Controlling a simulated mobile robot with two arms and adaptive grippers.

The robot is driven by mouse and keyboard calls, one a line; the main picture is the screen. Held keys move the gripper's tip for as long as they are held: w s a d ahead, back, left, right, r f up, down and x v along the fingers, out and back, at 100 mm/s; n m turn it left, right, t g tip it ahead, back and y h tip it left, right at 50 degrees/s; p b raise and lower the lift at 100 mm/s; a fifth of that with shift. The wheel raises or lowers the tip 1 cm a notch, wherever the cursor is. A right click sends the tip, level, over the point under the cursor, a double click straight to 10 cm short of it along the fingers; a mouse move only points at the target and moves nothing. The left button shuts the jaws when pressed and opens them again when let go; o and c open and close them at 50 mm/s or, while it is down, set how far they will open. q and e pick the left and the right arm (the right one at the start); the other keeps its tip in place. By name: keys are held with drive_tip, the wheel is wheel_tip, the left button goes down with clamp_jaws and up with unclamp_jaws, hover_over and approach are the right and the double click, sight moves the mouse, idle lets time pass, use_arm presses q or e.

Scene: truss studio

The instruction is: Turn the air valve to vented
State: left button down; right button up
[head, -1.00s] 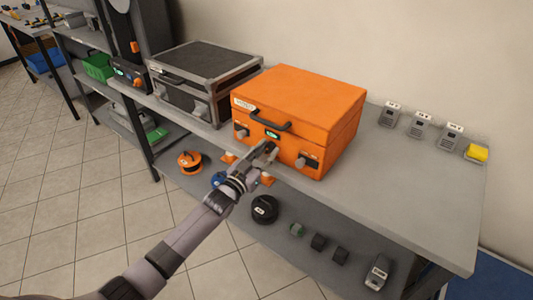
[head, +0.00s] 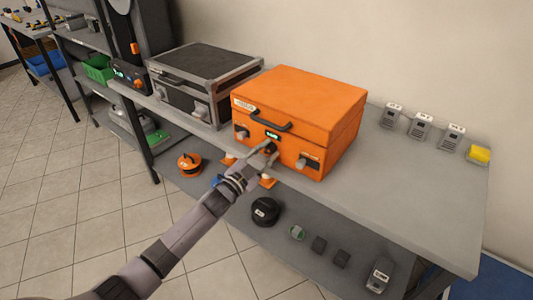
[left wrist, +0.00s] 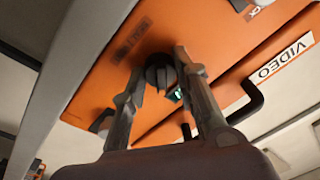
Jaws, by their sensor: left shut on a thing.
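The orange case (head: 300,105) stands on the grey bench with a black carry handle (head: 272,123) and latches on its front. A small green-lit display (head: 273,136) sits under the handle. The air valve is a dark round knob (left wrist: 160,74) on the case front, below the display. My left gripper (head: 264,150) reaches it from the front left. In the left wrist view its two fingers (left wrist: 160,65) stand on either side of the knob, shut on it. Labels (left wrist: 130,40) near the knob are too blurred to read. My right gripper is not in view.
A black case (head: 205,80) stands left of the orange one. Several small grey devices and a yellow block (head: 479,154) lie at the bench's back right. The bench top (head: 410,200) right of the case is clear. A lower shelf holds a black reel (head: 265,211) and other small items.

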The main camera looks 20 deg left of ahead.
use_arm(q)
drive_tip(key=shift+f, duration=0.1)
drive_tip(key=c, duration=1.5)
unclamp_jaws()
drive_tip(key=shift+c, duration=0.2)
drive_tip(key=v, duration=1.2)
